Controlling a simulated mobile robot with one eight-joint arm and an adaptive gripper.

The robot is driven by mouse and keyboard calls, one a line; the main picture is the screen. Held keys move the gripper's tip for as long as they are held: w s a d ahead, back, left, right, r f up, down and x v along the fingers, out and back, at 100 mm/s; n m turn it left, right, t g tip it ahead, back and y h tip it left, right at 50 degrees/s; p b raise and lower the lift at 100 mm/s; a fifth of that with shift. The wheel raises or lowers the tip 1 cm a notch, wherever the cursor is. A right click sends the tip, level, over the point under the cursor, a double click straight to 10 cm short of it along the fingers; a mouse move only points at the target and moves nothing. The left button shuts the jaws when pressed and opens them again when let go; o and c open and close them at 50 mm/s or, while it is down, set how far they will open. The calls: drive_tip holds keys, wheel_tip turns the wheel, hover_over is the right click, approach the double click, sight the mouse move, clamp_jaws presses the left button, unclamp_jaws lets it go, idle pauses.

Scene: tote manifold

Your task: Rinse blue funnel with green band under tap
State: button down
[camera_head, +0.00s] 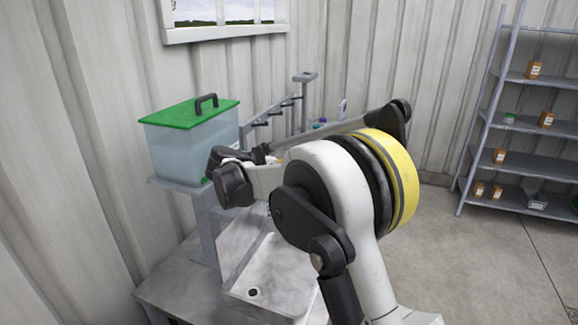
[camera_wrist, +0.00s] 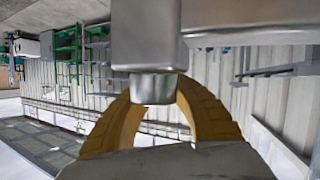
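No blue funnel with a green band can be made out in either view. In the head view a steel sink basin (camera_head: 272,284) with a round drain hole lies low in the middle. A grey rail with several dark taps (camera_head: 262,124) runs behind it, beside the tote. The far end of my arm reaches left in front of these taps, and my gripper is largely hidden there. In the wrist view my gripper (camera_wrist: 155,108) seems to show as two tan curved pieces beside a grey metal block. Its opening and any held thing cannot be told.
A translucent tote (camera_head: 190,152) with a green lid (camera_head: 186,114) stands on a grey stand at the left. Small green and purple things (camera_head: 319,124) lie beyond the taps. A shelf rack (camera_head: 520,122) with small orange boxes stands at the right. The floor before it is clear.

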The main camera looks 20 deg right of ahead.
drive_tip(key=shift+f, duration=0.1)
drive_tip(key=c, duration=1.5)
unclamp_jaws()
drive_tip(key=shift+o, duration=0.2)
drive_tip(key=v, duration=1.2)
